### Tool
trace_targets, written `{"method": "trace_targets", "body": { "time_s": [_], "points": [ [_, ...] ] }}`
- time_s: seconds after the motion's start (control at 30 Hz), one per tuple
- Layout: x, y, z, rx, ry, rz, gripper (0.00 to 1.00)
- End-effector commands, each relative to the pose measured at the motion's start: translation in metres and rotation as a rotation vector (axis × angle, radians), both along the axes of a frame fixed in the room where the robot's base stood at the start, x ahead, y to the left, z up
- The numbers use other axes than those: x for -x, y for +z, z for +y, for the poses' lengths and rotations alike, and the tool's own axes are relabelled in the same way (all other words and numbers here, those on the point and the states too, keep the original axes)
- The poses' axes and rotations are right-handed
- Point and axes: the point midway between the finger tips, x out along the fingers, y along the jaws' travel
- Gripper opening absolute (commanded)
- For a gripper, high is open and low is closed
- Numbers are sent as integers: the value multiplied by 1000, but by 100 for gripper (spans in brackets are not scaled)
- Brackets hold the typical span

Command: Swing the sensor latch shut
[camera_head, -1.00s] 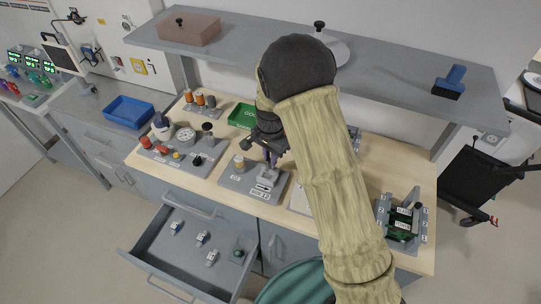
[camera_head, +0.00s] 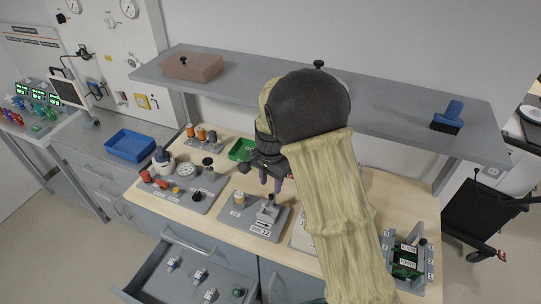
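A grey plate (camera_head: 232,222) on the wooden bench carries a small grey latch-like fitting (camera_head: 267,212) with a white label in front of it. My sleeved arm hides the bench to the right.
A left plate (camera_head: 180,192) holds knobs and a gauge. A green tray (camera_head: 241,149) is partly behind my gripper. A shelf (camera_head: 385,108) overhangs the bench's back. A slotted rack (camera_head: 409,262) stands at right. An open drawer (camera_head: 165,268) juts out below the front edge.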

Motion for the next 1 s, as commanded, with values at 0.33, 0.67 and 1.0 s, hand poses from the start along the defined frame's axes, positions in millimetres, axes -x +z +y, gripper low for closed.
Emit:
{"method": "trace_targets", "body": {
  "time_s": [0.33, 0.67, 1.0],
  "points": [
    [-1, 71, 0, -1, 1, -5, 38],
    [0, 121, 0, 0, 0, -1, 38],
    [0, 125, 0, 0, 0, 0, 38]
  ]
}}
